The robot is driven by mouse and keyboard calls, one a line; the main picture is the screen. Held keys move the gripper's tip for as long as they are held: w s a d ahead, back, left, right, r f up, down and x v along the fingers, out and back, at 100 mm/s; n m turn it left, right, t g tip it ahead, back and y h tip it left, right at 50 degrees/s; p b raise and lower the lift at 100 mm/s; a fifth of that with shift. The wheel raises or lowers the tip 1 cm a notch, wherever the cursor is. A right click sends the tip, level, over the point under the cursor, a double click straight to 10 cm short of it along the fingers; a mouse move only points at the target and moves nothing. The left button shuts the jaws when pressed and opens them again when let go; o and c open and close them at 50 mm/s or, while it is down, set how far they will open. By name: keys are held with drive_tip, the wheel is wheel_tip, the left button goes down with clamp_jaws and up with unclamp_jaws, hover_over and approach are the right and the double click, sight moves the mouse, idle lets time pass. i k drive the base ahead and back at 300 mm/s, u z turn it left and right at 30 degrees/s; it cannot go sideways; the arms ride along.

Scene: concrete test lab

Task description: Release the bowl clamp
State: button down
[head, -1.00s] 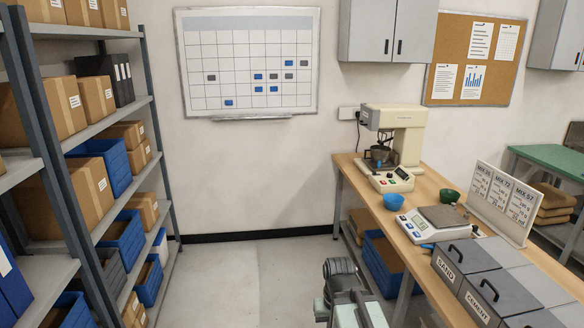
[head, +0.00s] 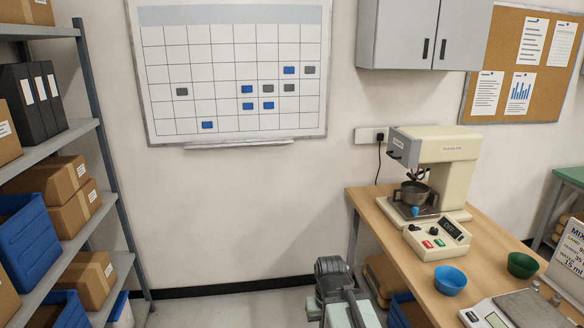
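A cream mixer (head: 448,168) stands at the far left end of the wooden bench, with a grey metal bowl (head: 412,193) under its head. A small blue part (head: 415,211) shows at the front of the bowl's base; it looks like the clamp handle, but its setting is too small to tell. The mixer's control box (head: 436,238) has red and green buttons and a display. My folded arm shows at the bottom middle, left of the bench and apart from the mixer. My gripper's fingertips cannot be made out.
A blue bowl (head: 450,280) and a green bowl (head: 522,265) stand on the bench (head: 400,262) in front of the mixer. A scale (head: 510,310) is at the lower right. Shelving (head: 100,150) lines the left. Floor shows between shelving and bench.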

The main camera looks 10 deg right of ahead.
sight(415, 209)
drive_tip(key=i, duration=2.5)
drive_tip(key=u, duration=0.55)
